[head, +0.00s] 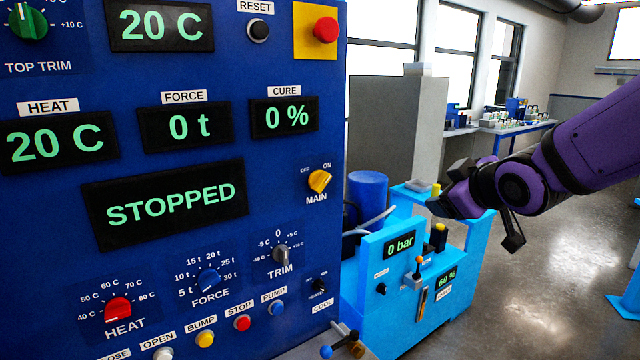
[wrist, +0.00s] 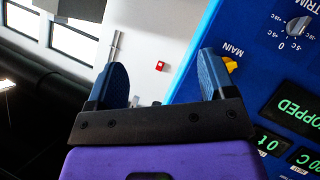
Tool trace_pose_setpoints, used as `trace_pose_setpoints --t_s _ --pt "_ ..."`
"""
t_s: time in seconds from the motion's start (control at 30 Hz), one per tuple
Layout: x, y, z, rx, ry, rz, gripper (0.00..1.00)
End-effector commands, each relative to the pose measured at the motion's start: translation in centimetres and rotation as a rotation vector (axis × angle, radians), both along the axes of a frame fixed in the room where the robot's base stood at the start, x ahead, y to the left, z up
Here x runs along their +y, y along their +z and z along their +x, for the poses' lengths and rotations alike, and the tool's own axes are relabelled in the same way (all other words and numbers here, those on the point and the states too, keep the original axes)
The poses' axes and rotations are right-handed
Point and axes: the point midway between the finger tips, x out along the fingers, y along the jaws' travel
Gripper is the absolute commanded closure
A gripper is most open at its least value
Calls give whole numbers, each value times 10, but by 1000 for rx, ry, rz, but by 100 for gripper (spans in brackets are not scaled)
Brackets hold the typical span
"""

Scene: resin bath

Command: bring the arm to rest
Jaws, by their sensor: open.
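My purple arm (head: 585,145) reaches in from the right edge of the head view. My gripper (head: 447,188) is at its left end, in front of the light-blue machine as seen there; their distance apart is unclear. In the wrist view my gripper (wrist: 163,75) has two blue-grey fingers standing wide apart with nothing between them. It is open and empty. In that view the blue control panel (wrist: 235,105) is behind and right of the right finger, and I cannot tell the gap. The yellow MAIN switch (wrist: 230,64) shows beside that finger's tip.
The blue control panel (head: 255,210) fills the left of the head view; its display (head: 166,203) reads STOPPED. The light-blue machine (head: 375,275) stands right of it, its display reading 0 bar. A bench (head: 520,126) is at the back. Bare floor (head: 555,260) lies at the right.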

Motion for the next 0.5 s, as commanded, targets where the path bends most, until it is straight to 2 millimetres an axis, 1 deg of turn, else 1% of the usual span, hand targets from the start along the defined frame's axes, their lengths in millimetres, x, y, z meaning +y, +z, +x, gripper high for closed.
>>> trace_pose_setpoints --t_s 0.03,0.17,0.2,0.27,0.33,0.5 --pt "-11 7 -14 38 -57 16 23" --pt "-35 14 -54 166 -209 76 23" --pt "-42 16 -67 204 -254 98 23" --pt "-50 18 -88 264 -318 135 23" --pt "-58 20 -114 335 -390 184 23" --pt "-68 21 -177 500 -530 297 23"
